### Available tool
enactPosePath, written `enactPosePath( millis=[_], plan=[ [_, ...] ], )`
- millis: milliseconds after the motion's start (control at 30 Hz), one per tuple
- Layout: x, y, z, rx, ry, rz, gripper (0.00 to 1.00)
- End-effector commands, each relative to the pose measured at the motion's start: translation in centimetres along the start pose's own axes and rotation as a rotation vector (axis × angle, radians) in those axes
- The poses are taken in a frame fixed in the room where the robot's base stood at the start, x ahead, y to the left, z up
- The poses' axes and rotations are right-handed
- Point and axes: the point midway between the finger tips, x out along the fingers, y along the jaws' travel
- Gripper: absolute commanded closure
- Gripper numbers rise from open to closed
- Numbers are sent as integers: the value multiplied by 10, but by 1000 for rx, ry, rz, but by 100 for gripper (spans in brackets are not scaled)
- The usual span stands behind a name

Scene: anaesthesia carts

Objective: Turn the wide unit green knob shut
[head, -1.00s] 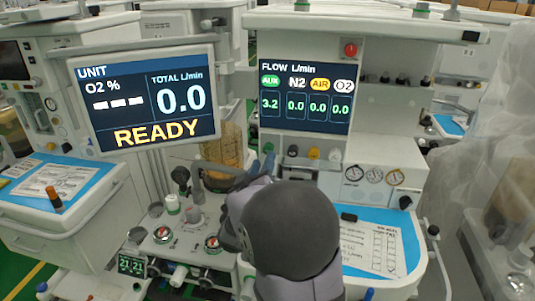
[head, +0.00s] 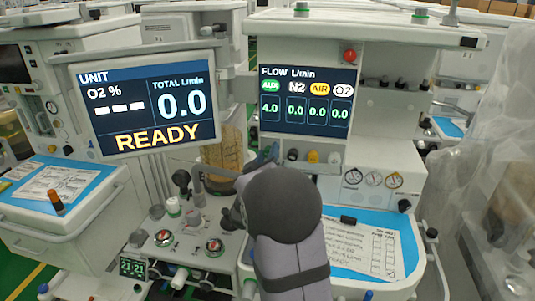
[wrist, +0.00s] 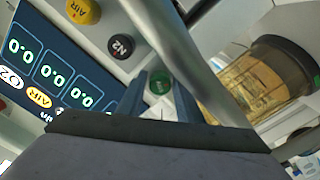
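The green knob (wrist: 160,82) of the wide unit sits between the two fingertips of my gripper (wrist: 161,92) in the wrist view, and it fills the gap between them. The gripper appears shut on it. In the head view my gripper (head: 267,155) reaches the panel below the flow display (head: 306,102), left of the black knob, and hides the green knob. The green AUX field reads 4.0; N2, AIR and O2 read 0.0.
The black N2 knob (wrist: 122,45) and yellow AIR knob (wrist: 82,11) are beside the green one. A grey bar (wrist: 185,50) crosses close to the fingers. A canister with tan filling (head: 222,148) stands left of my gripper. Gauges (head: 374,179) are at the right.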

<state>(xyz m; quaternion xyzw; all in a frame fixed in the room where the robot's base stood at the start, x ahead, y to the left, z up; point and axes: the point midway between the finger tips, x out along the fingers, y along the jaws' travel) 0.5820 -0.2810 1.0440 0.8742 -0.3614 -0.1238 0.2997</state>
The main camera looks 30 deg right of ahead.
Motion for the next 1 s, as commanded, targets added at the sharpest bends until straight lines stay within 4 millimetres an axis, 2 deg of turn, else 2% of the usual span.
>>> enactPosePath(
  millis=[100, 200, 233, 667, 1000],
  plan=[
    [0, 0, 0, 0, 0, 0, 70],
    [0, 0, 0, 0, 0, 0, 94],
    [0, 0, 0, 0, 0, 0, 98],
    [0, -1, 1, 61, 0, 1, 98],
    [0, -2, 3, 296, 1, 2, 98]
  ],
)
